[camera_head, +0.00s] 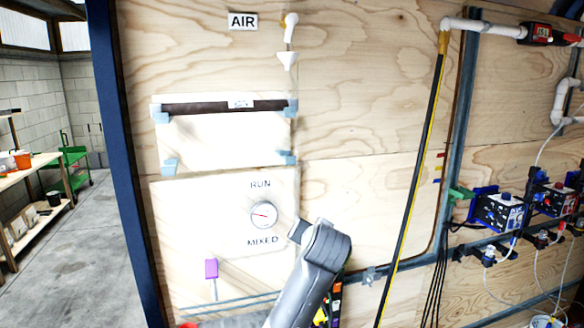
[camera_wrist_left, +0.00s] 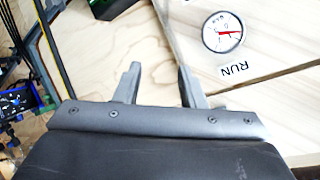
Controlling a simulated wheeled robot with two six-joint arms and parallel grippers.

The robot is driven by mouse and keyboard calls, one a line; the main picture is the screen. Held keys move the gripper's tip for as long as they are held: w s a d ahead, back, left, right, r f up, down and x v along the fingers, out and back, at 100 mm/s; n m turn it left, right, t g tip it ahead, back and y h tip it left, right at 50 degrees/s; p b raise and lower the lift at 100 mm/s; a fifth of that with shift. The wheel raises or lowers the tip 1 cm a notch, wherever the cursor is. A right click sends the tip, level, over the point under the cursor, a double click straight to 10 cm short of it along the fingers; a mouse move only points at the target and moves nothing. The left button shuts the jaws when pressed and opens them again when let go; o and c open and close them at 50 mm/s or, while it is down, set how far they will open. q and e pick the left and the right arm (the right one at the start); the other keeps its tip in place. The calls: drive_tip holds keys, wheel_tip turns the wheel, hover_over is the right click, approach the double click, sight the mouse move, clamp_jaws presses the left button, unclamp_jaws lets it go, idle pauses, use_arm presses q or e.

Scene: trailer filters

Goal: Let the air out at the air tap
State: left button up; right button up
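The AIR label (camera_head: 243,21) is at the top of the plywood wall in the head view. To its right, a white elbow fitting (camera_head: 290,22) sits above a small white funnel-shaped piece (camera_head: 288,58); I cannot tell which part is the tap handle. In the left wrist view my left gripper (camera_wrist_left: 158,72) has its two fingers apart with nothing between them. Its fingers lie in front of the panel, beside the RUN gauge (camera_wrist_left: 222,32). An arm of mine rises in the lower middle of the head view, well below the fitting; its fingertips do not show clearly. My right gripper is not in view.
The gauge (camera_head: 264,214) sits between RUN and MIXED. A purple-topped piece (camera_head: 211,269) is below it. A black and yellow hose (camera_head: 411,190) hangs right of my arm. The wall between the fitting and hose is clear.

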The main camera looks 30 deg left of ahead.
sight(289, 34)
use_arm(q)
drive_tip(key=w+d+r+n+t+y, duration=0.1)
drive_tip(key=w+r+n+y, duration=0.15)
drive_tip(key=r, duration=1.35)
drive_tip(key=s+d+r+n+y, duration=0.1)
drive_tip(key=s+r+n+y, duration=0.15)
drive_tip(key=r, duration=1.15)
drive_tip(key=s+d+r+n+y, duration=0.1)
drive_tip(key=s+r, duration=0.3)
drive_tip(key=r, duration=1.1)
drive_tip(key=p+x, duration=0.8)
drive_tip(key=x, duration=0.7)
drive_tip(key=shift+w+p, duration=0.2)
drive_tip(key=shift+p, duration=0.1)
drive_tip(key=shift+w+a+f+t, duration=0.2)
drive_tip(key=shift+w+a+t, duration=0.1)
drive_tip(key=shift+w+a, duration=0.25)
clamp_jaws()
